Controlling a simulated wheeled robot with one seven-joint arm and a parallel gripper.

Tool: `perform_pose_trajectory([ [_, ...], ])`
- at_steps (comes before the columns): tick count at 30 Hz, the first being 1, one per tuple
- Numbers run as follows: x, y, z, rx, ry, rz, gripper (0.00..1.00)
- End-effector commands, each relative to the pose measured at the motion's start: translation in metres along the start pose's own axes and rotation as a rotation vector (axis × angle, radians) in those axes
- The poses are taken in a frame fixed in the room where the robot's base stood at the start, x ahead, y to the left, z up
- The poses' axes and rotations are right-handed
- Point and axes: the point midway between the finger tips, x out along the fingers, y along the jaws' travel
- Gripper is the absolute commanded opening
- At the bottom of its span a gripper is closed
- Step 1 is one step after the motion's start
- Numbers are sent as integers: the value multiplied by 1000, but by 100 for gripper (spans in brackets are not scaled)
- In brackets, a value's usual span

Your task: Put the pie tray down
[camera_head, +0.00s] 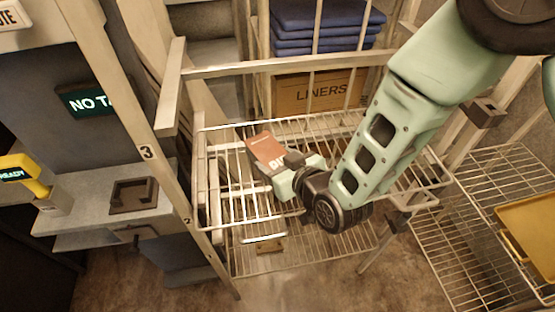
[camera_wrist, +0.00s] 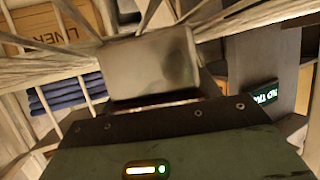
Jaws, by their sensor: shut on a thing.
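The pie tray (camera_head: 264,149) is a small flat pack with a brown-red lettered face. It is at the middle of the head view, over the left part of a wire shelf (camera_head: 232,217). My gripper (camera_head: 287,170) is shut on its near right side. In the wrist view a grey-brown flat face (camera_wrist: 152,65), probably the tray, fills the space ahead of my gripper (camera_wrist: 155,100). The fingertips are mostly hidden, and I cannot tell whether the tray touches the wires.
A carton marked LINERS (camera_head: 318,92) and folded blue cloths (camera_head: 325,22) are behind the shelf. Cream rails and posts (camera_head: 170,88) frame it. A grey counter (camera_head: 100,205) stands left. A yellow tray (camera_head: 530,232) lies on a wire rack at right.

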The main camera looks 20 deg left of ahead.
Motion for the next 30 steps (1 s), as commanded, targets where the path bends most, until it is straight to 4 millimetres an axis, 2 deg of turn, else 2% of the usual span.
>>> perform_pose_trajectory([
  [1, 0, 0, 1, 0, 0, 0, 70],
  [3, 0, 0, 0, 0, 0, 0, 84],
  [15, -4, 0, -3, 0, 0, 0, 84],
  [19, -25, 0, -1, 0, 0, 1, 84],
  [30, -100, 0, -1, -1, 0, 0, 84],
])
